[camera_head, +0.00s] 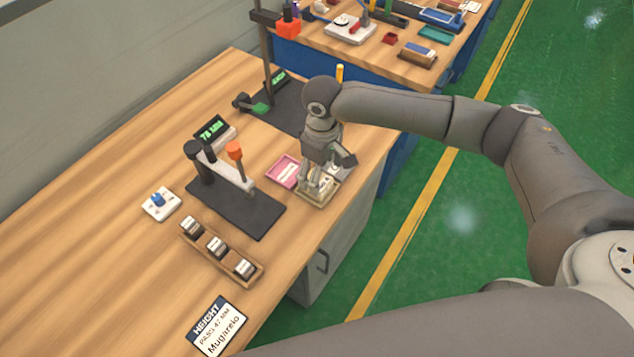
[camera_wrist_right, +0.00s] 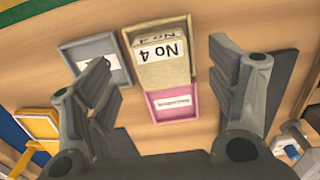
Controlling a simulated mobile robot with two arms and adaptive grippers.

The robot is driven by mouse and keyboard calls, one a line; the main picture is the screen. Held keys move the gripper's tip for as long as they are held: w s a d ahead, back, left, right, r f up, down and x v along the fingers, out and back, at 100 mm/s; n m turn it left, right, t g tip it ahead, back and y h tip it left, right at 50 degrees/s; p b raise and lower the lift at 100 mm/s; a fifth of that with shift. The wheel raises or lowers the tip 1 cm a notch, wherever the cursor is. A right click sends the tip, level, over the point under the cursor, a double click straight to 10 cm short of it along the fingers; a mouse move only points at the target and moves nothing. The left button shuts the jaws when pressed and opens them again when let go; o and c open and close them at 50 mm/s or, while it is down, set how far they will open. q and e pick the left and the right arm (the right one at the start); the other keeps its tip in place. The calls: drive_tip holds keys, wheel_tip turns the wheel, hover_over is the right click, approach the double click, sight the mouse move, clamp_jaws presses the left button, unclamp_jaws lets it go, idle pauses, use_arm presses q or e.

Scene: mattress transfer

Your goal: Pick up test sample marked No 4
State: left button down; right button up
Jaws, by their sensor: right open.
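The sample marked No 4 (camera_wrist_right: 162,72) is a beige block with white labels. In the right wrist view it sits at the beige tray (camera_wrist_right: 152,24), next to a pink tray (camera_wrist_right: 171,112) and a grey tray (camera_wrist_right: 92,46). My right gripper (camera_wrist_right: 165,85) is open, with its fingers spread on either side of the block and apart from it. In the head view the right gripper (camera_head: 320,181) points down over the beige tray (camera_head: 316,204) and partly hides the sample. My left gripper is not in view.
Left of the trays stands a black-based gauge (camera_head: 245,212) with a display (camera_head: 214,131). A wooden rack (camera_head: 205,247) holds three labelled pieces. A height card (camera_head: 219,325) lies at the front. A taller stand (camera_head: 267,65) is behind. The table's left side is clear.

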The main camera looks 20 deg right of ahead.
sight(320, 182)
drive_tip(key=shift+w+a+f+p, duration=0.1)
drive_tip(key=shift+f+p, duration=0.35)
drive_tip(key=shift+f, duration=1.9)
drive_tip(key=c, duration=1.1)
drive_tip(key=shift+o, duration=0.2)
drive_tip(key=shift+r, duration=0.1)
